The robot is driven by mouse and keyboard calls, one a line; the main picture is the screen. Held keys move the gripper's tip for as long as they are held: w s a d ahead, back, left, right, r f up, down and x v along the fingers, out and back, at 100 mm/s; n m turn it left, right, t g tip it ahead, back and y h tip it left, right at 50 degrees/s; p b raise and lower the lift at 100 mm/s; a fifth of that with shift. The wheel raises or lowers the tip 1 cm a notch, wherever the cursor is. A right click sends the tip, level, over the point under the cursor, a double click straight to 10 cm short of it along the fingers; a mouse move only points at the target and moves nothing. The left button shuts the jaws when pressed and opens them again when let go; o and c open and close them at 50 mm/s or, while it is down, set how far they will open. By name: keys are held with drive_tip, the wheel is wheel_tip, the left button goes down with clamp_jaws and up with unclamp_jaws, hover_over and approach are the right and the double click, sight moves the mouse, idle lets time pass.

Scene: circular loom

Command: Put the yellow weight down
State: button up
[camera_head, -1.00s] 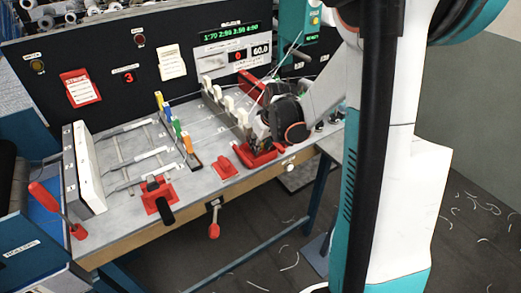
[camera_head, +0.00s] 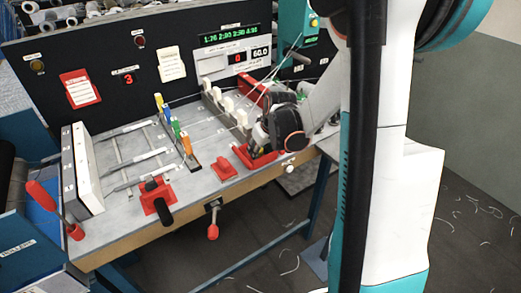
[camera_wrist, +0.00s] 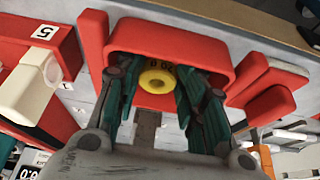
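The yellow weight (camera_wrist: 157,80), a round ring with dark printing on its face, sits between my fingertips in the wrist view. Behind and around it is a red tray (camera_wrist: 225,57) with raised walls. My gripper (camera_wrist: 158,84) has its teal finger pads on both sides of the weight, with no clear gap at its edges. Whether the weight touches the tray floor is hidden. In the head view my gripper (camera_head: 261,146) is low over the red tray (camera_head: 243,155) near the bench's front edge, and the weight is mostly hidden.
Thin threads run across the bench close to my arm.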

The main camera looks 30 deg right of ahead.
drive_tip(key=shift+o, duration=0.5)
drive_tip(key=shift+s+f, duration=0.2)
drive_tip(key=shift+f, duration=0.35)
drive_tip(key=shift+r, duration=0.1)
drive_tip(key=shift+w+d+r+p, duration=0.1)
drive_tip(key=shift+r+p, duration=0.45)
drive_tip(key=shift+p, duration=0.05)
drive_tip(key=p+v, duration=0.3)
drive_tip(key=v, duration=0.9)
drive_tip(key=shift+w+r+p, duration=0.2)
drive_tip(key=shift+p, duration=0.2)
